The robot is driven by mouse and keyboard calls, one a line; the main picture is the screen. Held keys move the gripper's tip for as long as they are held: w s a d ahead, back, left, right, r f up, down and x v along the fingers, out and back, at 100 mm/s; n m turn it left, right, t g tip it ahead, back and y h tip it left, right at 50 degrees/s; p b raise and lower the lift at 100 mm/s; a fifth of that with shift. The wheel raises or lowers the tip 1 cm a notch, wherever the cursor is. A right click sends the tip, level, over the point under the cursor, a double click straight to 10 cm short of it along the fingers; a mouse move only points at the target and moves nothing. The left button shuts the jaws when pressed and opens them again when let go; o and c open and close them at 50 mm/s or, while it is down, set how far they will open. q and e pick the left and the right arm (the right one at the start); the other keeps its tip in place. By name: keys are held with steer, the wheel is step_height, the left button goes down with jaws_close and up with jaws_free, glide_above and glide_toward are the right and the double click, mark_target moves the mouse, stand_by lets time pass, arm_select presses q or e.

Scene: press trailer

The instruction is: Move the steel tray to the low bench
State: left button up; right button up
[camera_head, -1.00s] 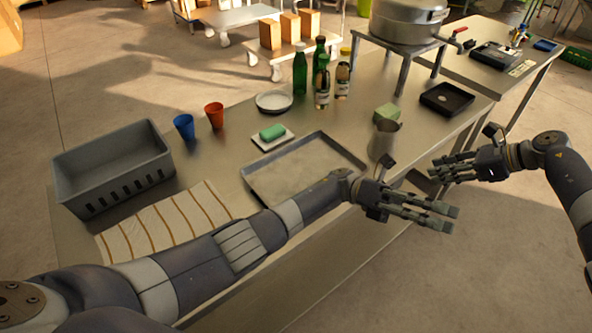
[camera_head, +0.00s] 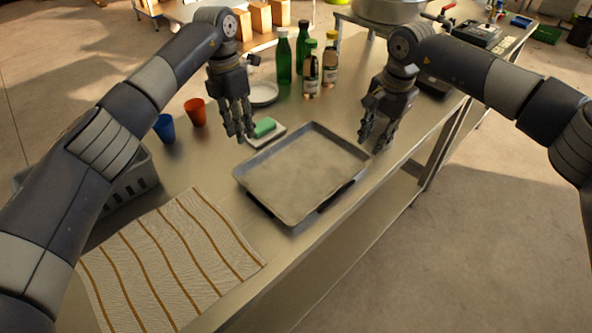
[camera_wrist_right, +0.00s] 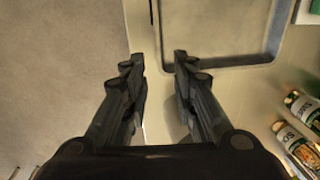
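The steel tray (camera_head: 300,172) lies flat and empty on the steel table, near its front edge. My left gripper (camera_head: 240,137) points down just beyond the tray's far left side, by the green sponge; its fingers look apart with nothing between them. My right gripper (camera_head: 376,146) points down just off the tray's right end. In the right wrist view the right gripper (camera_wrist_right: 158,60) is open and empty, with the tray's rim (camera_wrist_right: 225,62) ahead of its fingertips. Low furniture (camera_head: 180,12) stands on the floor behind the table, partly hidden by my left arm.
A striped cloth (camera_head: 165,262) lies left of the tray. A grey crate (camera_head: 135,175) is partly behind my left arm. Blue (camera_head: 165,128) and orange (camera_head: 196,112) cups, a green sponge (camera_head: 264,127) on a white dish, and several bottles (camera_head: 311,70) stand beyond the tray.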

mark_target(363, 165)
arm_select(q)
steer(key=shift+d, duration=0.1)
arm_select(e)
steer(key=shift+d, duration=0.1)
